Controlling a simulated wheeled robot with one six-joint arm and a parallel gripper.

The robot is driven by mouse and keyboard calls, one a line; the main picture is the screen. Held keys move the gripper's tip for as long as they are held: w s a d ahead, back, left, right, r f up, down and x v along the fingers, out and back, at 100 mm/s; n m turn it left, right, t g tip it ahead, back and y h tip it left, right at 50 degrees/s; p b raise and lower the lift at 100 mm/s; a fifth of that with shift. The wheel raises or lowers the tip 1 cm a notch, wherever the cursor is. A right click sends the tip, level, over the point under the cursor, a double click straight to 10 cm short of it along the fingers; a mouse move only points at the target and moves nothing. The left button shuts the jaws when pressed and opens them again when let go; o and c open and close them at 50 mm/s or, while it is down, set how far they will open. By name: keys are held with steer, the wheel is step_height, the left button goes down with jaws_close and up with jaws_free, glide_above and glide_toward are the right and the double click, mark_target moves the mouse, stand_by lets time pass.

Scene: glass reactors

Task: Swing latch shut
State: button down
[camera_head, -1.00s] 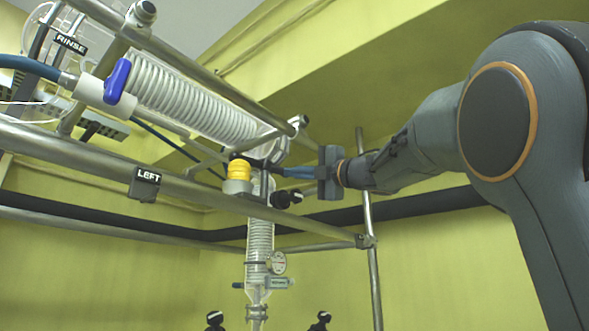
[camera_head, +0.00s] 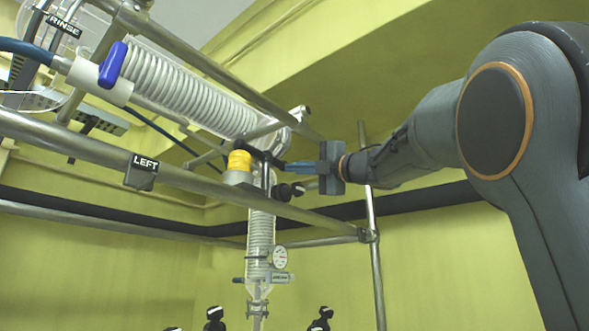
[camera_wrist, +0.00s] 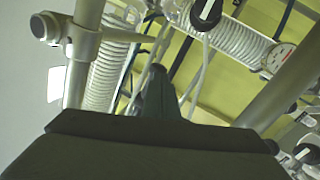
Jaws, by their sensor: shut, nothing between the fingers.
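My gripper (camera_head: 285,168) reaches left from the arm, beside the glass column and the yellow cap (camera_head: 239,161). Its blue fingers are shut, with nothing seen between them. A dark bar (camera_head: 264,156) lies just behind the cap, at or very near the fingertips. It may be the latch, but I cannot be sure, nor tell whether they touch. In the wrist view my closed fingers (camera_wrist: 158,72) point up between a steel post and hoses. A black knob with a white stripe (camera_wrist: 206,12) is beyond them, to the right.
A coiled glass condenser (camera_head: 185,90) slopes at upper left, with a blue clamp handle (camera_head: 112,65). A vertical coil (camera_head: 261,235) with a gauge (camera_head: 279,257) hangs below.

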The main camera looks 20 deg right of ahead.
steer(key=b+v, duration=0.6)
steer(key=v, duration=0.7)
steer(key=shift+f, duration=0.25)
steer(key=shift+a, duration=0.15)
